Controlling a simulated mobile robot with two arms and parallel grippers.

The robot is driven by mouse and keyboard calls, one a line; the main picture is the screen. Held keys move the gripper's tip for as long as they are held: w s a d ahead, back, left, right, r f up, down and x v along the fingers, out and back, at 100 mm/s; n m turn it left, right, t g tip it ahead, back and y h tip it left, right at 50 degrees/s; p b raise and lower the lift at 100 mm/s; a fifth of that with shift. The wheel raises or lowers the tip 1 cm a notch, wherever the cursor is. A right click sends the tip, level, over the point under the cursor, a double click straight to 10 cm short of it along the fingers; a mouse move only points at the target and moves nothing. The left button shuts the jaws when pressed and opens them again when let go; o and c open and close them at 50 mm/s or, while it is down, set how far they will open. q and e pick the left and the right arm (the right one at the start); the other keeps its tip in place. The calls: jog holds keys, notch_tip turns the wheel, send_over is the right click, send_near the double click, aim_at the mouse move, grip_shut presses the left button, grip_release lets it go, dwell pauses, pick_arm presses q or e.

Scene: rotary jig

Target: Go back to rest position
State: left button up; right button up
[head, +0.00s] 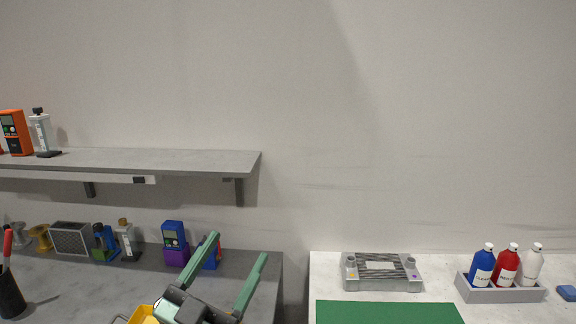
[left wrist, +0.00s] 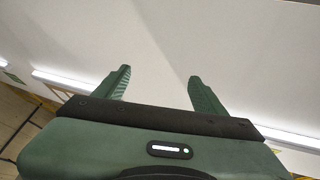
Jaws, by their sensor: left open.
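My left gripper (head: 232,266) is in the lower middle of the head view, in front of the right end of the dark grey bench. Its two green fingers point up and to the right, wide apart, with nothing between them. In the left wrist view the left gripper (left wrist: 155,88) also shows open and empty, facing a pale plain surface with bright light strips. My right gripper is in neither view.
A grey shelf (head: 200,158) hangs above the dark bench (head: 60,285), where several tools and devices stand. A gap separates it from a pale bench (head: 540,312) with a grey jig (head: 382,272), a green mat (head: 390,313) and a bottle holder (head: 500,294).

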pick_arm(q)
jog(key=s+a+f+n+g+y, duration=0.2)
jog(key=a+f+n+g+y, duration=0.25)
jog(key=f, duration=0.75)
jog(key=s+a+f+n+g+y, duration=0.25)
jog(key=a+f+y, duration=0.35)
jog(key=f, duration=0.6)
jog(key=s+a+f+g, duration=0.1)
jog(key=s+f+g, duration=1.1)
jog(key=s, duration=0.8)
notch_tip(320, 180, down, 26)
jog(key=m, duration=0.1)
jog(key=s+a+f, duration=0.2)
jog(key=s+f, duration=1.4)
jog(key=f, duration=0.2)
jog(key=shift+s+a+g, duration=0.15)
jog(key=shift+a+g, duration=0.15)
jog(key=shift+a, duration=0.05)
